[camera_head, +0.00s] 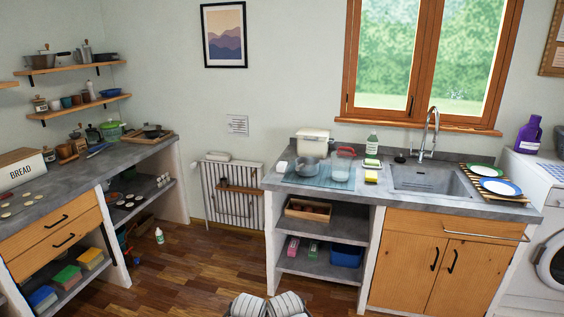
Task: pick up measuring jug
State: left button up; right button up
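A clear jug-like vessel with a reddish rim or handle (342,164), which looks like the measuring jug, stands upright on the counter left of the sink. Neither of my grippers can be made out. Two pale striped shapes show at the bottom edge, possibly parts of me; no fingers show there.
A yellow sponge (371,177), a green-labelled bottle (372,144) and a white container (313,142) stand near the jug. The sink (432,181) and plates (500,187) are to the right. Open wooden floor (200,270) lies before the radiator (233,195).

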aim_at(341, 160)
jog(key=i, duration=1.8)
jog(key=i+z, duration=0.2)
jog(key=i, duration=0.15)
